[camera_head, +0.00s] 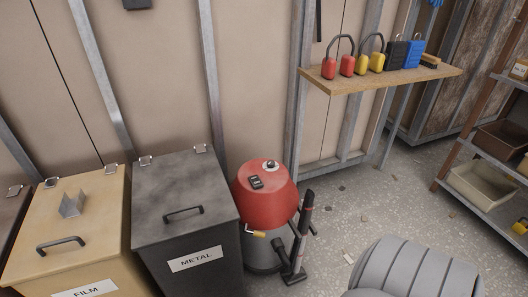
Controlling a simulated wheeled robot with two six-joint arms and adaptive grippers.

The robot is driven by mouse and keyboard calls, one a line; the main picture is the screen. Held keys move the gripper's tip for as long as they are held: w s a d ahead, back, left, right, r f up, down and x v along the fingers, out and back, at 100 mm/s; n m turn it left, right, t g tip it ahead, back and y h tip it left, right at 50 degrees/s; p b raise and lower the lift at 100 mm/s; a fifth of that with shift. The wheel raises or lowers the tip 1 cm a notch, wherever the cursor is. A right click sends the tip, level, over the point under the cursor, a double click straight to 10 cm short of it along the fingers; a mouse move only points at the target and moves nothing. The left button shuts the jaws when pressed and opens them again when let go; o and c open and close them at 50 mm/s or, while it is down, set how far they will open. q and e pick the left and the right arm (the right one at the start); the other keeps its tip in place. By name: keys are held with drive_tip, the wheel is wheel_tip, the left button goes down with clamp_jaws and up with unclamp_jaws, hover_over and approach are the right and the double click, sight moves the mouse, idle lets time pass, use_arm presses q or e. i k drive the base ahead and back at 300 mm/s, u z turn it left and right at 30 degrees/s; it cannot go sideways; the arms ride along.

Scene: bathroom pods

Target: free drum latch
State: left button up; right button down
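A small yellow-handled latch (256,233) shows on the front of the drum, just under the lid's rim. It is too small to tell whether the latch is fastened. A dark hose and floor nozzle (295,276) stand at the drum's right side. The lid looks seated on the drum. Neither of my grippers is in view.
A dark bin labelled METAL (185,222) stands close on the drum's left, beside a tan bin labelled FILM (95,235). A grey ribbed object (418,272) is at bottom right. Speckled floor right of the drum is mostly free.

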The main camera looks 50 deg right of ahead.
sight(256, 233)
drive_tip(key=u, duration=0.1)
drive_tip(key=k, duration=0.4)
drive_tip(key=z, duration=1.05)
drive_tip(key=i, duration=1)
